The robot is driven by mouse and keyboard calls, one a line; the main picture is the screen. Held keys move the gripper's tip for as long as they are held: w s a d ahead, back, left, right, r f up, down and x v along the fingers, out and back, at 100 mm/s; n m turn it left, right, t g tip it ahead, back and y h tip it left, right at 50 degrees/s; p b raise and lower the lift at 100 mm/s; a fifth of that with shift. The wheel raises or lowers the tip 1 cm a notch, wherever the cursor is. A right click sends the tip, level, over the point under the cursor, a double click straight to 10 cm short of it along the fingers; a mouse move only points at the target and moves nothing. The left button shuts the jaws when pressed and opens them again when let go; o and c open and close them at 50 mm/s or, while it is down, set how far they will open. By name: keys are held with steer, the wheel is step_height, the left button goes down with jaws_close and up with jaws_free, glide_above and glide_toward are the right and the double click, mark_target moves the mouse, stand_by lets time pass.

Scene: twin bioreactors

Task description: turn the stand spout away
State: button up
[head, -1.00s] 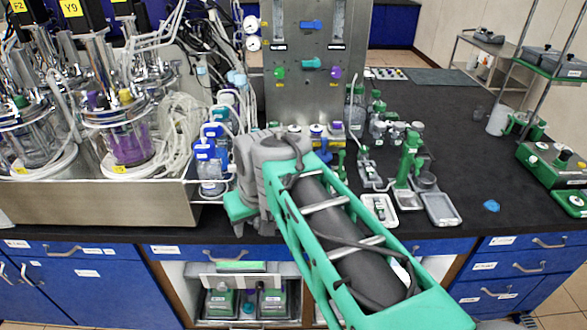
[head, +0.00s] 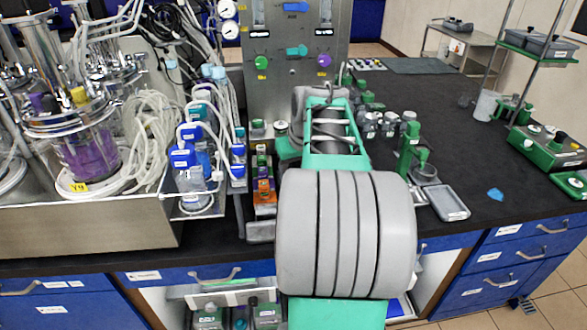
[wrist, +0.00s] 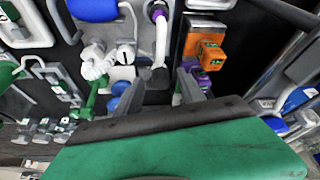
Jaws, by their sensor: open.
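A green upright stand (head: 410,150) stands on the dark bench right of my arm in the head view, with a small arm at its top and a grey dish in front. I cannot make out for sure which part is its spout. In the head view my arm's thick grey joint and green link reach over the bench and hide my gripper. In the wrist view my gripper (wrist: 158,92) is open, its two grey fingers apart. A white tube with a purple collar (wrist: 160,14) lies beyond the fingertips. I cannot tell whether anything touches the fingers.
An orange block (wrist: 205,48) lies right of the fingers in the wrist view. Blue-capped bottles (head: 184,160) and the steel bioreactor tray (head: 90,232) are left of my arm. A steel panel (head: 295,75) stands behind. The bench at right is mostly clear around a blue scrap (head: 495,194).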

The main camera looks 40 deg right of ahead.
jaws_close()
stand_by(0.5)
stand_by(0.9)
